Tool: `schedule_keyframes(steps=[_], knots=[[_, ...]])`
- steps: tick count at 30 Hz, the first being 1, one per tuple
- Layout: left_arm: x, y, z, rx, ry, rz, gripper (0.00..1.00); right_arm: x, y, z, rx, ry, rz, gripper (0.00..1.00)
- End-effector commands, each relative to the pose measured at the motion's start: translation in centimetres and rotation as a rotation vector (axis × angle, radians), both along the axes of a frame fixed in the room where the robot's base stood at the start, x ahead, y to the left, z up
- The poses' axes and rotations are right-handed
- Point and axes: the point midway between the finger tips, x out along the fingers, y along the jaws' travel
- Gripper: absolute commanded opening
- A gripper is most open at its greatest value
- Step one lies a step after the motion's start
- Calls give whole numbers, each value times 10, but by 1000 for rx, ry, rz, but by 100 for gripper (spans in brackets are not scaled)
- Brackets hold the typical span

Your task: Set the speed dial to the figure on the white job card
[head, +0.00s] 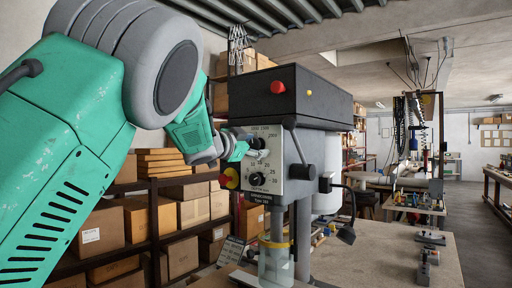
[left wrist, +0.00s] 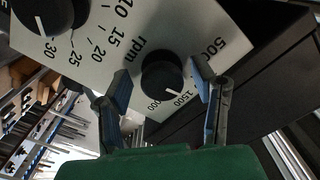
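The speed dial (left wrist: 160,76), a black knob marked rpm, sits on the pale panel of the drill press (head: 265,155). In the left wrist view its white pointer aims close to 1500; a neighbouring figure ending in 000 is partly hidden. My left gripper (left wrist: 162,80) is open, with one finger on each side of the dial and visible gaps to it. In the head view my left gripper (head: 240,147) is at the panel's upper left and partly covers the dial. My right gripper is not in view.
A second black dial (left wrist: 48,12) with figures up to 30 is below the speed dial. A red and yellow button (head: 229,179) is at the panel's left side. A lever (head: 298,150) stands at its right.

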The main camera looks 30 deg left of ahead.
Motion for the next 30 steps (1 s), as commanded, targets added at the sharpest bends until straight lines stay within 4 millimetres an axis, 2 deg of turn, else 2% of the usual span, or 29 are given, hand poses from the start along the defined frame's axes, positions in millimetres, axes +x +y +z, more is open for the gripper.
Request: schedule_keyframes(steps=[8,11,21,25,30], knots=[[-5,1,2,-1,-3,2,52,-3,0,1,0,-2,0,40],[-18,2,3,-1,-4,2,52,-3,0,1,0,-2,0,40],[-88,8,1,-3,-2,2,52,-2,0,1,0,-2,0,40],[-106,9,1,-1,-2,1,52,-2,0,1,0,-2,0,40],[-117,10,0,-1,-1,1,52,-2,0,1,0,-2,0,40]])
